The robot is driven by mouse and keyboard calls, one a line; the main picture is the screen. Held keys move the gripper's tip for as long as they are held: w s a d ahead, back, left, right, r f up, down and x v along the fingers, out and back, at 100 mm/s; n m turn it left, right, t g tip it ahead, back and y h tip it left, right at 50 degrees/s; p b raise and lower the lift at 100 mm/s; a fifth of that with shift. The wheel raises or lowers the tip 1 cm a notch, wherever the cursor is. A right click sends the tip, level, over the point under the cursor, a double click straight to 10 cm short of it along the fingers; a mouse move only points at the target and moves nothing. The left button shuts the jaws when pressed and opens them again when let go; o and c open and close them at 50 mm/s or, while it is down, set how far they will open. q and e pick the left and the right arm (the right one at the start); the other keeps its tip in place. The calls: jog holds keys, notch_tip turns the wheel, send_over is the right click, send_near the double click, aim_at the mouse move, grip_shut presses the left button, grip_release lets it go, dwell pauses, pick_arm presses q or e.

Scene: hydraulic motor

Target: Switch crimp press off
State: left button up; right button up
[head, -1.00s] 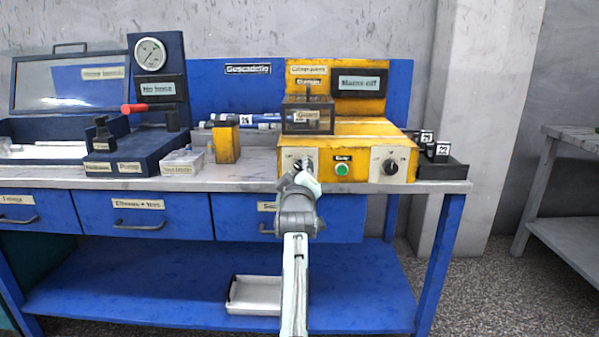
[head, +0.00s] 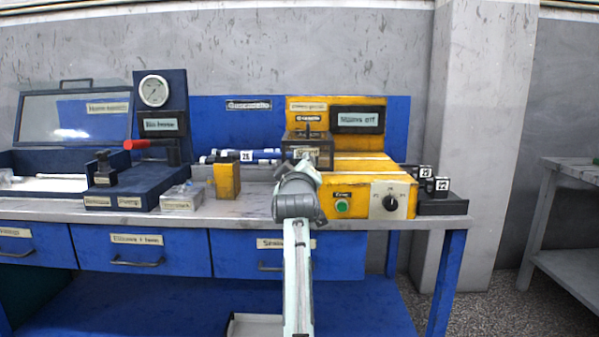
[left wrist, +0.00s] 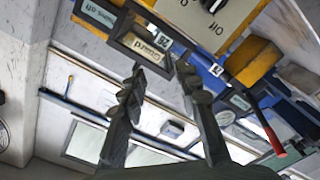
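The crimp press is the yellow box (head: 350,165) at the right of the bench. Its dark display (head: 357,119) appears to read "Mains off". A round black selector knob (head: 390,203) is on its front right panel, and a green button (head: 341,206) is left of it. The press's front left panel is hidden behind my left arm. My left gripper (head: 301,166) is in front of the clear guard (head: 322,152), pointing at the press. In the left wrist view its fingers (left wrist: 160,80) are spread and empty; a knob (left wrist: 212,4) on a pale panel is at the top edge.
A pressure gauge (head: 154,90), a red-handled lever (head: 138,144) and a yellow block (head: 226,180) stand left of the arm. Black holders with tagged parts (head: 440,190) sit at the bench's right end. Blue drawers (head: 143,250) are below.

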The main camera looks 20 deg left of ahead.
pick_arm(q)
jog(key=s+d+f+m+p, duration=0.2)
jog(key=s+f+m+p, duration=0.3)
jog(key=s+f+m, duration=0.35)
jog(key=f+x, duration=0.1)
jog(key=x, duration=0.8)
jog(key=shift+w, duration=0.3)
pick_arm(e)
notch_tip(320, 180, down, 12)
jog(key=shift+w+a+g+y, duration=0.25)
jog(key=shift+g+y, duration=0.15)
pick_arm(q)
jog(key=shift+d+f+m, duration=0.1)
jog(key=shift+f+m, duration=0.05)
jog(key=shift+m, duration=0.1)
jog(key=shift+c, duration=0.5)
grip_shut()
pick_arm(e)
jog(key=shift+f, duration=0.1)
